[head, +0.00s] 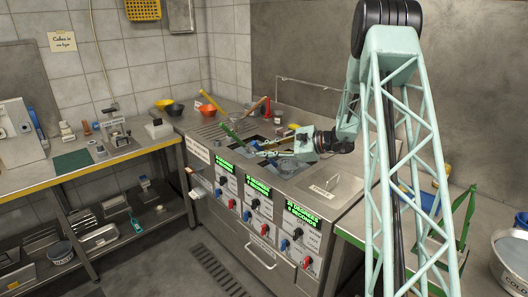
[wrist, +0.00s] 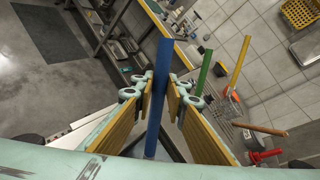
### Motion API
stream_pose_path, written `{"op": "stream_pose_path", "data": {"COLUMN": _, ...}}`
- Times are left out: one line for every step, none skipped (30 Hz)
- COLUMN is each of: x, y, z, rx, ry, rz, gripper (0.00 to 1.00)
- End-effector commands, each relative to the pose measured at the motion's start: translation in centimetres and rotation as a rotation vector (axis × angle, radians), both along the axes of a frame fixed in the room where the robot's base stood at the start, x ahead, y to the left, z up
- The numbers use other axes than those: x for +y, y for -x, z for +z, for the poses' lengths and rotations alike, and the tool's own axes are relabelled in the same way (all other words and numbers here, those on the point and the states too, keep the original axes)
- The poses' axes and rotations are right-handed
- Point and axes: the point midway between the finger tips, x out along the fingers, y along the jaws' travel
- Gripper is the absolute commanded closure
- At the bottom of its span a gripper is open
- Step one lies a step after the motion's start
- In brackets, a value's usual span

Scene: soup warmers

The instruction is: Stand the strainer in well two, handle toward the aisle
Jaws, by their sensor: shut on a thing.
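My gripper (head: 264,152) reaches over the wells of the soup warmer (head: 300,195). In the wrist view my gripper (wrist: 160,95) is shut on a blue handle (wrist: 163,65), which runs between the two yellow-padded fingers. I take it for the strainer's handle; its lower end is hidden by the gripper.
A flat lid (head: 335,184) covers the warmer's right part. Green displays and knobs line its aisle-side front. A bench (head: 95,165) with tools stands left. The aisle floor (head: 170,262) is clear.

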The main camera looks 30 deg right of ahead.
Motion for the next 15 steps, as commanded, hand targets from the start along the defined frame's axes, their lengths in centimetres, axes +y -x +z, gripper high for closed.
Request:
{"op": "stream_pose_path", "data": {"x": -0.01, "y": -0.02, "z": -0.01, "rx": -0.001, "ry": 0.001, "rz": 0.000, "gripper": 1.00}}
{"op": "stream_pose_path", "data": {"x": -0.01, "y": -0.02, "z": -0.03, "rx": -0.001, "ry": 0.001, "rz": 0.000, "gripper": 1.00}}
{"op": "stream_pose_path", "data": {"x": -0.01, "y": -0.01, "z": -0.06, "rx": -0.001, "ry": 0.001, "rz": 0.000, "gripper": 1.00}}
{"op": "stream_pose_path", "data": {"x": 0.00, "y": -0.01, "z": -0.07, "rx": -0.001, "ry": 0.001, "rz": 0.000, "gripper": 1.00}}
{"op": "stream_pose_path", "data": {"x": -0.01, "y": -0.01, "z": -0.06, "rx": -0.001, "ry": 0.001, "rz": 0.000, "gripper": 0.84}}
{"op": "stream_pose_path", "data": {"x": -0.01, "y": -0.01, "z": -0.04, "rx": -0.001, "ry": 0.001, "rz": 0.000, "gripper": 0.81}}
{"op": "stream_pose_path", "data": {"x": 0.00, "y": -0.01, "z": -0.04, "rx": -0.001, "ry": 0.001, "rz": 0.000, "gripper": 0.78}}
{"op": "stream_pose_path", "data": {"x": 0.00, "y": -0.01, "z": -0.05, "rx": -0.001, "ry": 0.001, "rz": 0.000, "gripper": 0.75}}
{"op": "stream_pose_path", "data": {"x": 0.00, "y": -0.01, "z": -0.05, "rx": -0.001, "ry": 0.001, "rz": 0.000, "gripper": 0.72}}
{"op": "stream_pose_path", "data": {"x": 0.00, "y": -0.01, "z": -0.05, "rx": 0.000, "ry": 0.000, "rz": 0.000, "gripper": 0.71}}
{"op": "stream_pose_path", "data": {"x": 0.00, "y": -0.01, "z": -0.05, "rx": 0.000, "ry": 0.000, "rz": 0.000, "gripper": 0.71}}
{"op": "stream_pose_path", "data": {"x": -0.01, "y": -0.01, "z": -0.06, "rx": 0.000, "ry": 0.000, "rz": 0.000, "gripper": 0.71}}
{"op": "stream_pose_path", "data": {"x": -0.01, "y": -0.01, "z": -0.06, "rx": 0.000, "ry": 0.000, "rz": 0.000, "gripper": 0.71}}
{"op": "stream_pose_path", "data": {"x": -0.01, "y": -0.01, "z": -0.06, "rx": 0.000, "ry": 0.000, "rz": 0.000, "gripper": 0.71}}
{"op": "stream_pose_path", "data": {"x": 0.00, "y": 0.00, "z": -0.06, "rx": 0.000, "ry": 0.000, "rz": 0.000, "gripper": 0.71}}
